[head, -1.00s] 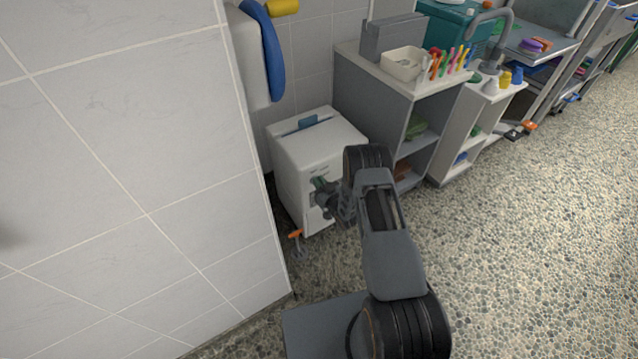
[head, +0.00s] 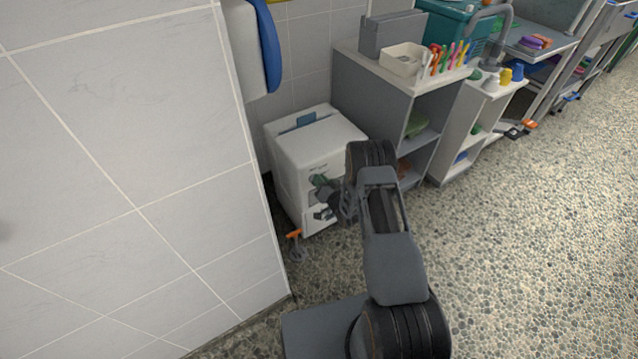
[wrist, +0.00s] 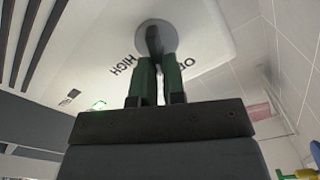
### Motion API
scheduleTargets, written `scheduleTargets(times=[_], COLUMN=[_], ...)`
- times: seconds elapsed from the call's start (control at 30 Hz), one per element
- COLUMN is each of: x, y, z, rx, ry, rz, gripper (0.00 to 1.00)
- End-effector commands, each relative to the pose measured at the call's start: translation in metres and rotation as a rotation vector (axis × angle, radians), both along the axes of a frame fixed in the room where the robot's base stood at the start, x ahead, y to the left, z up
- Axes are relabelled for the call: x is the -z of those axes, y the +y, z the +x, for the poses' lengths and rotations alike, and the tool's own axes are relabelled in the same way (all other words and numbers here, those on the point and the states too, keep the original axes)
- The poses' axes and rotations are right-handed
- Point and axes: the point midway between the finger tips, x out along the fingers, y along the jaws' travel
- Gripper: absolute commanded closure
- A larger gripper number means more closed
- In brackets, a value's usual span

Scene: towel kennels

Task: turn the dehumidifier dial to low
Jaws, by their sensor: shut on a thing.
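The dehumidifier (head: 300,150) is a white box with a blue patch on top, standing on the floor beside the tiled wall. In the wrist view its round grey dial (wrist: 176,36) has a dark raised grip bar across it. The HIGH label (wrist: 125,65) shows upside down to the left of the dial. Another label (wrist: 191,65), partly hidden by a finger, is to the right. My gripper (wrist: 156,62) has its green fingers shut on the dial's bar. In the head view my gripper (head: 319,182) is against the front face, and the dial is hidden.
A grey shelf unit (head: 375,90) stands close to the right of the dehumidifier. An orange-handled item (head: 294,234) is on the floor at its front left corner. The tiled wall (head: 120,150) is close on the left. Pebbled floor (head: 530,250) is open on the right.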

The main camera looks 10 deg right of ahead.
Motion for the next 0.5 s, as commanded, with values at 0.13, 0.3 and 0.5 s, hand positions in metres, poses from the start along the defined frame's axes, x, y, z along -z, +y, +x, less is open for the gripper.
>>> scheduleTargets(times=[0.13, 0.3, 0.5], x=[0.0029, 0.0032, 0.0034], y=[-0.0013, -0.0022, -0.0028], z=[0.0003, 0.0007, 0.0009], rx=[-0.001, -0.001, -0.002], ry=[0.031, 0.058, 0.078], rz=[0.093, 0.177, 0.236], gripper=[1.0, 1.0, 1.0])
